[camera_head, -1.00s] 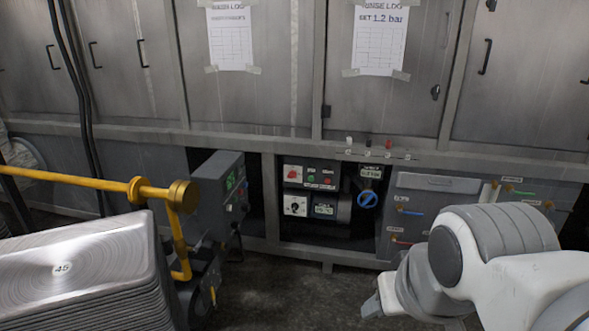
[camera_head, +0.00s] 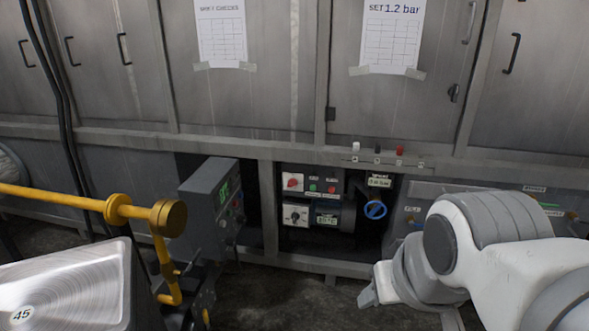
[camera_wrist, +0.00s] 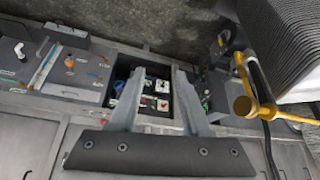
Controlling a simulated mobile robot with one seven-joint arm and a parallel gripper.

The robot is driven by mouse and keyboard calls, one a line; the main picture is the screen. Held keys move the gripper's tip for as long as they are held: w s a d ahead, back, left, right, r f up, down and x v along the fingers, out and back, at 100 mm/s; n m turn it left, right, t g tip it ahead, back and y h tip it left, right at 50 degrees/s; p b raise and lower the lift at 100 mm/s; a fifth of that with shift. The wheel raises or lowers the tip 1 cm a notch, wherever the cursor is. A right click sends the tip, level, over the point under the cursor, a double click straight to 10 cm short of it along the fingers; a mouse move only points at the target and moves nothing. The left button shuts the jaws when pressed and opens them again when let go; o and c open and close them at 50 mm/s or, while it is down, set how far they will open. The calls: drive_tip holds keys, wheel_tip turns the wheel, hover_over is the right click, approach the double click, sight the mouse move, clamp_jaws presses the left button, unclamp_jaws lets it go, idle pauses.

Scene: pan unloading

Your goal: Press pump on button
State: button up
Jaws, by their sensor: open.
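The pump panel (camera_head: 300,200) sits in a recess below the steel cabinets. On its upper face are a red knob (camera_head: 292,182), a small green button (camera_head: 313,188) and a small red button (camera_head: 332,190); their labels are too small to read. In the wrist view the panel (camera_wrist: 150,97) appears upside down, partly hidden by a finger. My gripper (camera_wrist: 167,72) is open and empty, its two fingers spread in front of the recess. In the head view the arm is at lower right, to the right of the panel and apart from it.
A grey control box (camera_head: 208,205) with a green display stands left of the recess. A blue valve wheel (camera_head: 375,210) is right of the buttons. Floor before the panel is clear.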

clamp_jaws()
idle(1.8)
